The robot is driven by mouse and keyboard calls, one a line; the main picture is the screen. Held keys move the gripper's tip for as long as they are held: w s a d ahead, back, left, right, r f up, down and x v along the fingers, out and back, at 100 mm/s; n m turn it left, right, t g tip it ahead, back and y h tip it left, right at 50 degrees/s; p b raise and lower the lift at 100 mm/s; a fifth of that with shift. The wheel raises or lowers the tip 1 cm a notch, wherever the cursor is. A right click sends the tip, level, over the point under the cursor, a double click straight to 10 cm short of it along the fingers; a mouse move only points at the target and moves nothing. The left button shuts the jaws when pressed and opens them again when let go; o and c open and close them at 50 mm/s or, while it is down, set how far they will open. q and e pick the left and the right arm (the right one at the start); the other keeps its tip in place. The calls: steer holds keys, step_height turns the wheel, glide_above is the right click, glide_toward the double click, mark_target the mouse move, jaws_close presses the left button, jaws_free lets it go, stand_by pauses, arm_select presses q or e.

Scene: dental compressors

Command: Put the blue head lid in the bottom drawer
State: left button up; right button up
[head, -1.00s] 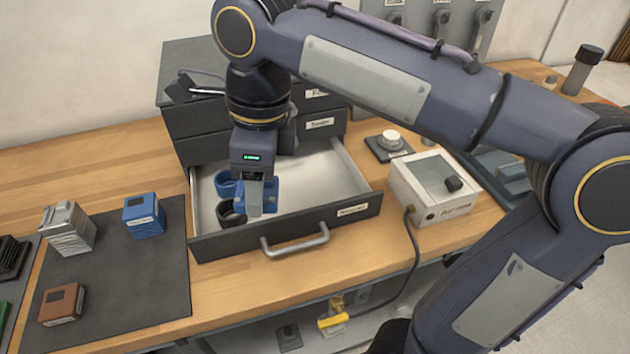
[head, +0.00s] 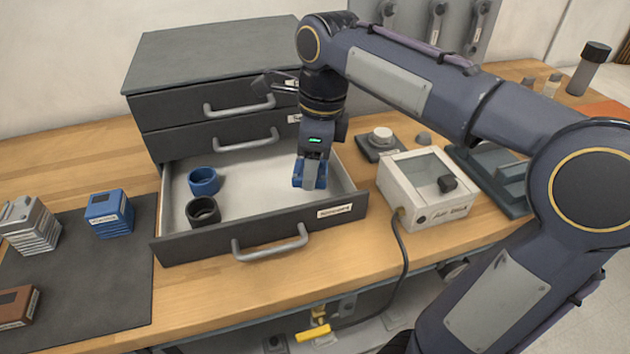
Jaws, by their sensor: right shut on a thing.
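The bottom drawer (head: 275,230) of the dark cabinet is pulled out. My right gripper (head: 311,182) is inside the drawer's outline at its right side, pointing down. It is shut on a small blue part, which I take to be the blue head lid (head: 321,179); the fingers hide much of it. The part is low, at or just above the drawer floor; I cannot tell if it touches. My left gripper is not in view.
A blue finned block (head: 108,213) and a grey one (head: 31,224) stand on the dark mat (head: 90,290). A white box (head: 428,188) stands right of the drawer.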

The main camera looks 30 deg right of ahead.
mark_target(315, 193)
steer(key=f, duration=0.1)
steer(key=d+f+b, duration=0.1)
steer(key=f, duration=0.1)
steer(key=w+f, duration=0.1)
steer(key=f, duration=0.1)
steer(key=shift+w+d, duration=0.1)
steer(key=shift+d, duration=0.15)
steer(key=shift+f, duration=0.15)
steer(key=shift+f+b, duration=0.15)
steer(key=shift+b, duration=0.15)
steer(key=o, duration=1)
steer(key=shift+o, duration=0.2)
steer(key=r+p, duration=0.1)
steer(key=r, duration=0.3)
steer(key=r+p, duration=0.1)
steer(key=r, duration=0.3)
steer(key=s+d+r+p, duration=0.1)
steer(key=r+p, duration=0.1)
steer(key=r, duration=0.2)
steer(key=shift+r, duration=0.1)
